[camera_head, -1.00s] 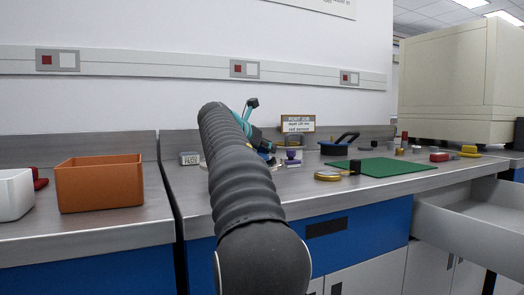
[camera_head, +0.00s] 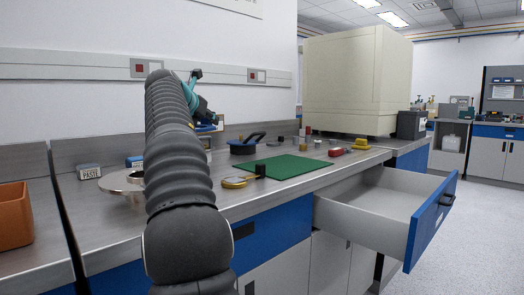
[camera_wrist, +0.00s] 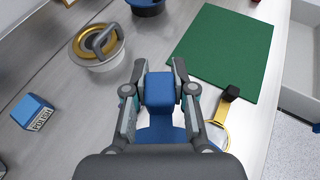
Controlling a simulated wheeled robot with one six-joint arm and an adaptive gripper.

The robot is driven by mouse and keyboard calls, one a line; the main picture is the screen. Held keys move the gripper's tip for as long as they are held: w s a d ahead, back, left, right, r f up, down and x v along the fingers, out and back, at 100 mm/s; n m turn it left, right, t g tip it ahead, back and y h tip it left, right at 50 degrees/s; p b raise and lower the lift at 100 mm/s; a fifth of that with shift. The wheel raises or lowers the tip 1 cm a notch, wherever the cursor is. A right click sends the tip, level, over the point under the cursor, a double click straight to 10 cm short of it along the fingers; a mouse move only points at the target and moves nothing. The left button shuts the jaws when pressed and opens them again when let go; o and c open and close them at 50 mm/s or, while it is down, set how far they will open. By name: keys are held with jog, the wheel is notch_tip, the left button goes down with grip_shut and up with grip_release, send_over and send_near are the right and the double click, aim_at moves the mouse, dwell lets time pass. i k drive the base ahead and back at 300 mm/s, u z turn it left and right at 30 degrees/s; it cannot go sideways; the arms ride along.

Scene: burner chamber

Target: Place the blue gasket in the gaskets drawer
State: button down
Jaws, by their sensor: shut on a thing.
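The blue gasket (camera_wrist: 160,92) is in my gripper (camera_wrist: 159,76) in the wrist view. Its block-like upper part sits between the two fingers, which are shut on it, and a wider blue part shows below, mostly hidden by the gripper. An open drawer (camera_head: 375,207) with a blue front stands out from the counter at the right. Its visible inside looks empty, and I see no readable label on it. The gripper is over the counter, left of the drawer.
A green mat (camera_head: 285,167) lies on the counter, with a yellow ring with a black block (camera_head: 237,182) at its left edge. A blue-based handled part (camera_head: 247,145) stands behind. A beige cabinet (camera_head: 355,80) fills the back right. Floor beside the drawer is clear.

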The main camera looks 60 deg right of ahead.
aim_at(385, 211)
jog(key=z, duration=0.45)
jog(key=k, duration=1.15)
jog(key=z, duration=1.65)
jog(key=i, duration=0.8)
jog(key=z, duration=0.35)
jog(key=i, duration=0.85)
jog(key=u, duration=0.2)
